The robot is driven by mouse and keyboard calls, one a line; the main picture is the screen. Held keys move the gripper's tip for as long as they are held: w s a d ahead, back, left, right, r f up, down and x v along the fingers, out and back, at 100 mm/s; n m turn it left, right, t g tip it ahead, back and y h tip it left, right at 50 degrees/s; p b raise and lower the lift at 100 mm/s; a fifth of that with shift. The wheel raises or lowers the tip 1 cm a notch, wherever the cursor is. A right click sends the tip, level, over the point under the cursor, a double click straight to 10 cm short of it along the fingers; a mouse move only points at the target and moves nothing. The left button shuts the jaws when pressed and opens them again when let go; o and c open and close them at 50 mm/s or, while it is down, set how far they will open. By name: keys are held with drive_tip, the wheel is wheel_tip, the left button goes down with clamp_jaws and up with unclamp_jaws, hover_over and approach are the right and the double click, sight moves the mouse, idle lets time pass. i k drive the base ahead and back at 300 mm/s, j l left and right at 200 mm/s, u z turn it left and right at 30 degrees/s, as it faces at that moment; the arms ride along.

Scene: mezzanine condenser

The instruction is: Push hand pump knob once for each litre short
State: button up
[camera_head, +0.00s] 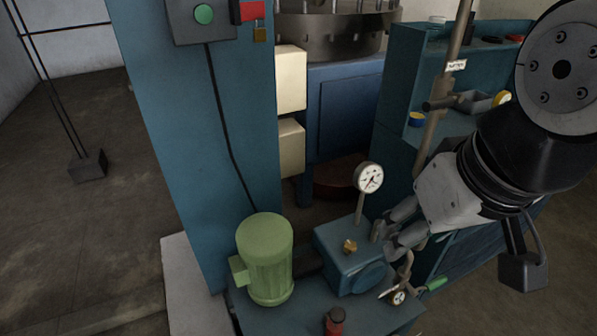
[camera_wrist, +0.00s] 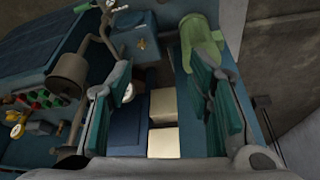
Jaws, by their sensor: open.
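A red-topped black knob (camera_head: 335,322) stands at the front edge of the blue bench. A brass star-shaped knob (camera_head: 350,246) is on top of a blue pump box (camera_head: 340,265), and it also shows in the wrist view (camera_wrist: 141,43). I cannot tell which is the hand pump knob. A round white dial gauge (camera_head: 368,177) stands on a stem above the box; its reading is too small to tell. My gripper (camera_head: 384,240) is open and empty, just right of the box in the head view. In the wrist view its fingers (camera_wrist: 157,75) are spread apart.
A green motor (camera_head: 265,260) stands left of the box. A green-handled valve (camera_head: 433,285) and small gauge (camera_head: 398,297) are at its front right. A blue column (camera_head: 190,130) with a green button (camera_head: 204,14) rises behind.

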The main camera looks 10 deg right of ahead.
sight(337, 315)
drive_tip(key=j+z, duration=0.15)
drive_tip(key=j, duration=0.35)
drive_tip(key=j+z, duration=0.15)
drive_tip(key=j, duration=0.35)
drive_tip(key=k+j+z, duration=0.15)
drive_tip(key=j, duration=0.3)
drive_tip(key=k+j+z, duration=0.15)
drive_tip(key=j, duration=0.35)
drive_tip(key=j+z, duration=0.15)
drive_tip(key=j, duration=0.35)
